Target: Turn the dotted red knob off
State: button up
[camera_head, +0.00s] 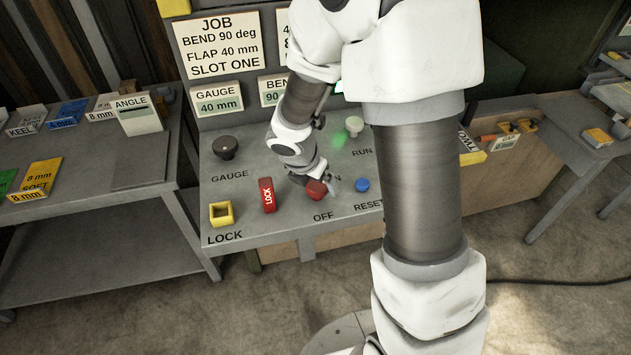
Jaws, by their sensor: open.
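The red knob (316,191) sits on the grey control panel, above the OFF label. Its dots and the way it points are too small to tell. My gripper (325,184) is at the knob, with a finger showing on its right side. My wrist hides part of the knob's top and part of the ON label. The jaws are open around or beside the knob; I cannot tell which, nor whether they touch it.
A blue RESET button (362,185) is close on the right. A black GAUGE knob (225,147) and a pale RUN knob (354,126) are farther back.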

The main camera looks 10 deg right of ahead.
jog(key=c, duration=1.4)
jog(key=shift+m, duration=0.3)
jog(key=m, duration=0.2)
jog(key=m+g+h, duration=0.1)
jog(key=m, duration=0.1)
jog(key=shift+w+a+g, duration=0.1)
jog(key=shift+w+g, duration=0.05)
jog(key=shift+g, duration=0.15)
jog(key=m+g, duration=0.1)
jog(key=m, duration=0.4)
jog(key=shift+w+g, duration=0.15)
jog(key=shift+g, duration=0.25)
jog(key=m+g, duration=0.1)
jog(key=m, duration=0.3)
jog(key=shift+w+g, duration=0.1)
jog(key=shift+g, duration=0.3)
jog(key=shift+m+g+y, duration=0.4)
jog(key=shift+m+g, duration=0.2)
jog(key=shift+m, duration=1.5)
